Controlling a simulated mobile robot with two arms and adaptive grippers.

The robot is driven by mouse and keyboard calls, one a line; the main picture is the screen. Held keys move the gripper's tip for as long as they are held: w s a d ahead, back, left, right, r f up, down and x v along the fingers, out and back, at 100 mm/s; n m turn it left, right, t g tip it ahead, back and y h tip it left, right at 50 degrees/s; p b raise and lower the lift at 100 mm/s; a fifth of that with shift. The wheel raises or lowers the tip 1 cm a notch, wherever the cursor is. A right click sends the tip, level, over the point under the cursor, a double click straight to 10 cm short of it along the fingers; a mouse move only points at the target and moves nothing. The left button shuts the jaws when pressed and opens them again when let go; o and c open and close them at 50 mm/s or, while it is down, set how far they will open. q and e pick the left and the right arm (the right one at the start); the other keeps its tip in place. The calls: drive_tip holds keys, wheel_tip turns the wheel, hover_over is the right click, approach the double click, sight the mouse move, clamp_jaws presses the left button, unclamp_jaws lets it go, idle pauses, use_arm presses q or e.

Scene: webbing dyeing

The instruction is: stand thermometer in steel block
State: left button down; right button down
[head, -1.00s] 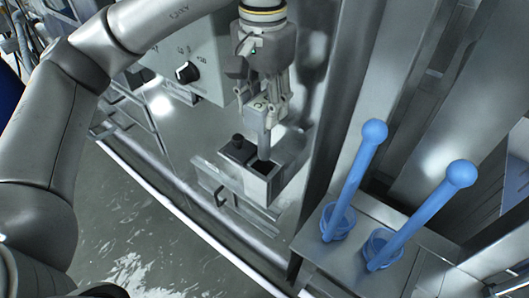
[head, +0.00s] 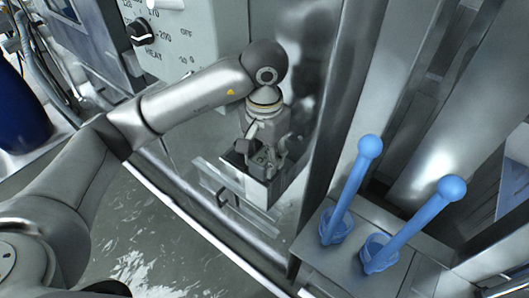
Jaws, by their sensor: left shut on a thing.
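My left gripper (head: 262,168) points down right over the steel block (head: 254,193), a box-like metal piece on the machine's side. The gripper is shut on the thermometer, which my gripper and wrist hide now. I cannot tell how far it reaches into the block. The block's top is mostly covered by the gripper; its front face and right rim show. My right gripper is not in view.
Two blue rods with ball ends (head: 351,190) (head: 421,216) stand tilted in blue cups on a steel ledge (head: 330,262) to the right. A tall steel post (head: 345,95) rises between them and the block. A control panel with a knob (head: 141,33) is behind my arm.

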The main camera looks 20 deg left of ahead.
use_arm(q)
drive_tip(key=shift+f, duration=0.15)
drive_tip(key=c, duration=1.3)
unclamp_jaws()
drive_tip(key=o, duration=0.4)
drive_tip(key=shift+o, duration=0.2)
drive_tip(key=shift+r, duration=0.25)
drive_tip(key=shift+r+b, duration=0.3)
wheel_tip(320, 180, up, 11)
drive_tip(key=b, duration=0.2)
